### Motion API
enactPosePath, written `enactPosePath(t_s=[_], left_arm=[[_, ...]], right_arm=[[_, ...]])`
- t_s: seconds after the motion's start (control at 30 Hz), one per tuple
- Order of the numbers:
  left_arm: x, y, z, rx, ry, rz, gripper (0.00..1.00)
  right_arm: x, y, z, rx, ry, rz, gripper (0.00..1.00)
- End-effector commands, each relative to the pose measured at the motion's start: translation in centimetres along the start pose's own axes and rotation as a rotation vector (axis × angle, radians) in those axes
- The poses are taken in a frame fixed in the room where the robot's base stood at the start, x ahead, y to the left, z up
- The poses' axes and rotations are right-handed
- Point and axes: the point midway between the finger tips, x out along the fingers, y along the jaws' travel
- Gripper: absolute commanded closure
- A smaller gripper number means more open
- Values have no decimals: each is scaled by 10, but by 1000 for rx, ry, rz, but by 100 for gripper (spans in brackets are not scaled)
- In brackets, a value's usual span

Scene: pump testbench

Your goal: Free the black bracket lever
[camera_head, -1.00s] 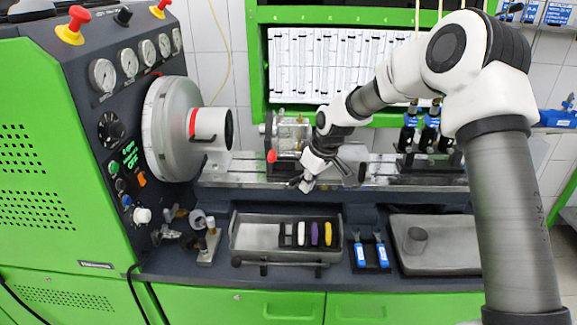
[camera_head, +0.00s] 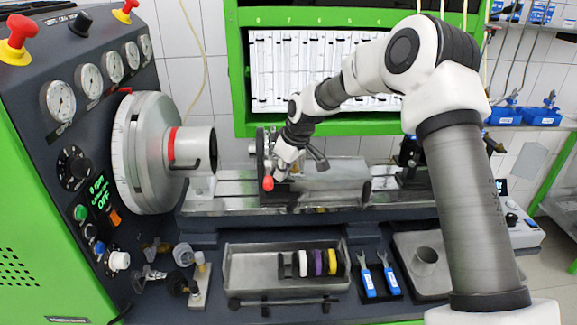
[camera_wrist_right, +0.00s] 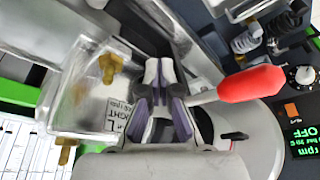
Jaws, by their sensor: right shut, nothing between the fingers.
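My right gripper (camera_head: 279,172) is at the clamp fixture on the rail, close to the red-knobbed lever (camera_head: 268,184). In the right wrist view its fingers (camera_wrist_right: 160,68) are together with nothing between them. There the red-knobbed lever (camera_wrist_right: 238,86) reaches out to the right beside the fingers, and a clear block with brass fittings (camera_wrist_right: 108,68) is at the left. I cannot tell for sure which part is the black bracket lever; my right gripper and wrist cover part of the fixture. My left gripper is not in view.
The chuck (camera_head: 150,152) stands left of the fixture, with a short black handle (camera_head: 188,166) on its side. Below the rail are a grey tray (camera_head: 240,270) with coloured rings and two blue-handled tools (camera_head: 378,278).

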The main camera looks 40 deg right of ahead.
Motion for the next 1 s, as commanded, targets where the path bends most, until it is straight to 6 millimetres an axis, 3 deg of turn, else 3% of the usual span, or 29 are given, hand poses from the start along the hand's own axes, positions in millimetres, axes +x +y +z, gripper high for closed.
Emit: enactPosePath(t_s=[0.27,0.5,1.0], left_arm=[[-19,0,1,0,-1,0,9],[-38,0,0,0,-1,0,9],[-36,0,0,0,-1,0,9]], right_arm=[[58,0,0,0,-3,1,100],[59,0,36,2,0,0,100],[62,0,40,-6,1,-2,100]])
